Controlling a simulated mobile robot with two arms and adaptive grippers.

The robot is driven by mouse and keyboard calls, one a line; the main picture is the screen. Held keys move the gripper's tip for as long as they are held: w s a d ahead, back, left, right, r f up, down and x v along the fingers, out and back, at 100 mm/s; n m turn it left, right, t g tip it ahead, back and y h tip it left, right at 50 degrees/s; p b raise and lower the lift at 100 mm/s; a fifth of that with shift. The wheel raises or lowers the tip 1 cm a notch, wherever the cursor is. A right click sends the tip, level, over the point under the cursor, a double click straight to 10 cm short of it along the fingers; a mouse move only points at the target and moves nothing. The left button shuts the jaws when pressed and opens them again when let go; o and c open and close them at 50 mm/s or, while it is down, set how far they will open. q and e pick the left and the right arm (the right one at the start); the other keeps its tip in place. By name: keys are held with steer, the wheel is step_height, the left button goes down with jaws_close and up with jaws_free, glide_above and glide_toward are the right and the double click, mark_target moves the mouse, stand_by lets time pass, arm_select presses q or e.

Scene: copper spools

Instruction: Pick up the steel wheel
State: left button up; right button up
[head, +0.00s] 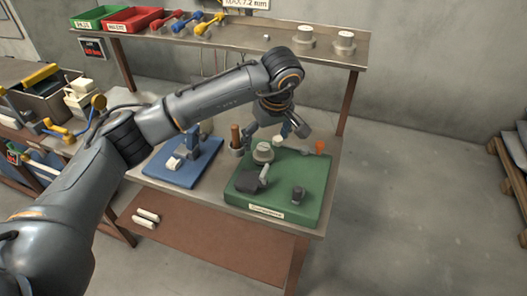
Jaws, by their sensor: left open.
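A pale grey round piece (263,153) stands on the green board (290,215) on the workbench; it may be the steel wheel, but it is too small to be sure. A small dark cylinder (298,194) stands near the board's front right. My left gripper (274,134) is open, pointing down just above and behind the pale round piece. Its fingers are spread, and I see nothing held between them. My right gripper is not in view.
A dark block (252,181) lies on the green board, with an orange-handled tool (320,147) at its back right. A blue board (205,173) with a blue fixture is to the left. Two pale spools (344,42) stand on the shelf above. Floor at right is clear.

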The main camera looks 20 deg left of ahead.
mark_target(264, 147)
arm_select(q)
steer(key=p+x, duration=0.1)
steer(key=x, duration=0.2)
steer(key=shift+a+f, duration=0.2)
steer(key=shift+f, duration=0.35)
steer(key=c, duration=0.9)
steer(key=shift+s, duration=0.1)
steer(key=c, duration=0.5)
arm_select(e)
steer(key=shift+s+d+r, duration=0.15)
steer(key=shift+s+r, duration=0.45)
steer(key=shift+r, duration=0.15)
